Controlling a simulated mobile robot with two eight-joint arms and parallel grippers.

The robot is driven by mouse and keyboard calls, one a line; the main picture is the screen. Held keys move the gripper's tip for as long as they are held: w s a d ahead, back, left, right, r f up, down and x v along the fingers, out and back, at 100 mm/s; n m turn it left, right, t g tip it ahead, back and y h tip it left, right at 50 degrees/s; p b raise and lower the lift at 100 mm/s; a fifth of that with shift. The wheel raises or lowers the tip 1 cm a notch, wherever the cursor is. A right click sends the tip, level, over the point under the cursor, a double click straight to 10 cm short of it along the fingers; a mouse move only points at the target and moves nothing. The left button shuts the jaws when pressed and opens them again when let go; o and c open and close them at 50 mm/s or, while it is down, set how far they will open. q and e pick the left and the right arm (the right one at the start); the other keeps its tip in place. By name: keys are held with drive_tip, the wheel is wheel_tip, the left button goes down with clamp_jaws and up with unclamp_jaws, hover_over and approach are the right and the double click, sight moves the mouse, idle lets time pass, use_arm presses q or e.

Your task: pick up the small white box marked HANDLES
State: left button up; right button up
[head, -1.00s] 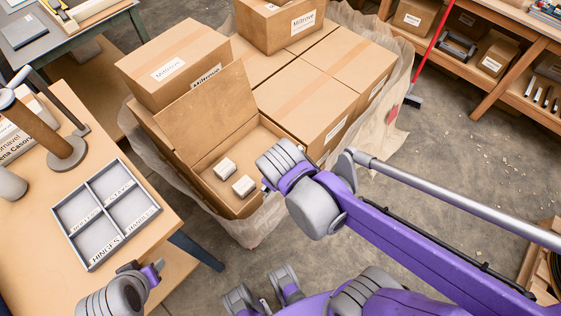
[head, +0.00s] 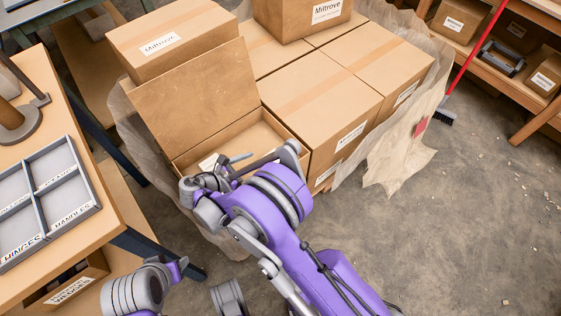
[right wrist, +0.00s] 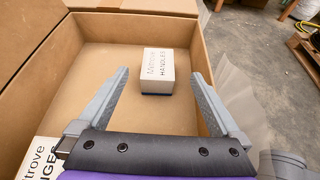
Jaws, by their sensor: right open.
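The small white box marked HANDLES (right wrist: 157,66) stands on the floor of an open cardboard carton (right wrist: 110,55), in the right wrist view. My right gripper (right wrist: 158,75) is open, with one finger on each side of the box in the picture. I see gaps on both sides and cannot tell how far the fingertips are above the carton floor. In the head view my right gripper (head: 238,164) is over the open carton (head: 258,138), and the arm hides much of the inside. My left gripper (head: 178,268) is low at the left; its jaw opening is unclear.
A second white box (right wrist: 38,160), its label ending in GES, sits at lower left in the carton. The raised flap (head: 195,95) stands behind. Closed cartons (head: 320,95) adjoin. A grey divided tray (head: 88,209) with labels is on the left table. Floor at right is open.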

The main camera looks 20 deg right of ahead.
sight(266, 162)
drive_tip(key=shift+f, duration=0.7)
drive_tip(key=shift+n, duration=0.3)
drive_tip(key=b+x, duration=0.1)
drive_tip(key=x, duration=0.4)
drive_tip(key=shift+w+d, duration=0.1)
drive_tip(key=shift+w, duration=0.1)
drive_tip(key=b+x, duration=0.1)
drive_tip(key=x, duration=0.4)
drive_tip(key=shift+w+d, duration=0.1)
drive_tip(key=shift+r, duration=0.1)
drive_tip(key=shift+c, duration=0.3)
clamp_jaws()
